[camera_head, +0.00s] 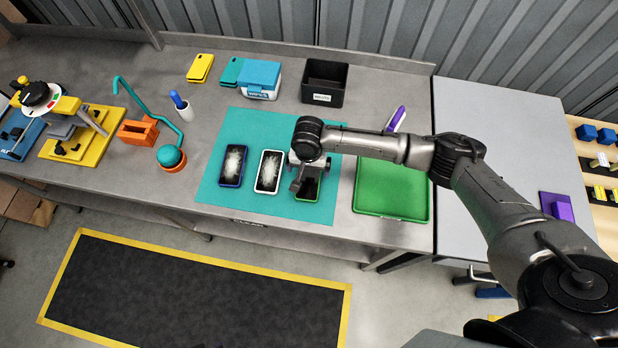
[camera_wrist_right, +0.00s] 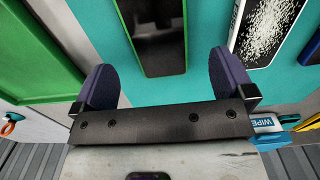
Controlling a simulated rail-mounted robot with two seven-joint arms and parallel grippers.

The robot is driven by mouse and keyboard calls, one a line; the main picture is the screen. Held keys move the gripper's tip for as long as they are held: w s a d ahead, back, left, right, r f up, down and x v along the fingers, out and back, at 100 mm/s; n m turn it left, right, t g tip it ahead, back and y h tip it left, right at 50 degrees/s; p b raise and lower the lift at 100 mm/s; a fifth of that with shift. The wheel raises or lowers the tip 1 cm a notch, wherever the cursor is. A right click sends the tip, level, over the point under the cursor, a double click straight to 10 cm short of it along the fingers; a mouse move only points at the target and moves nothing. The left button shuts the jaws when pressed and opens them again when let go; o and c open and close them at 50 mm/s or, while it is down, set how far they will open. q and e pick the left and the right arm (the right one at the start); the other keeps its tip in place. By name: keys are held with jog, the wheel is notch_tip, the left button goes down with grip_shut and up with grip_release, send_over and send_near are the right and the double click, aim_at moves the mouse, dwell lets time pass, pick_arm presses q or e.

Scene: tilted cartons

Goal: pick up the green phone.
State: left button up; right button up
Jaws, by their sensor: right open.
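The green phone (camera_head: 309,190), dark-screened with a green edge, lies on the teal mat (camera_head: 213,186) at the right of a row of phones. My right gripper (camera_head: 302,178) is over it and hides part of it in the head view. In the right wrist view the green phone (camera_wrist_right: 157,35) lies between the lines of the two open fingers (camera_wrist_right: 165,78), its near end just beyond them. The jaws are empty. How far the fingertips are above the mat is hard to tell. My left gripper is not in view.
A white phone (camera_head: 269,171) and a blue phone (camera_head: 233,165), both with whitish marks on their screens, lie left of the green one. A green tray (camera_head: 392,191) is to the right. A wipes box (camera_head: 260,79) and black bin (camera_head: 324,82) stand behind.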

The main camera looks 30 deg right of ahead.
aim_at(309, 177)
jog(key=shift+s+f, duration=0.1)
jog(key=shift+f, duration=2.6)
jog(key=shift+c, duration=0.5)
jog(key=c, duration=0.9)
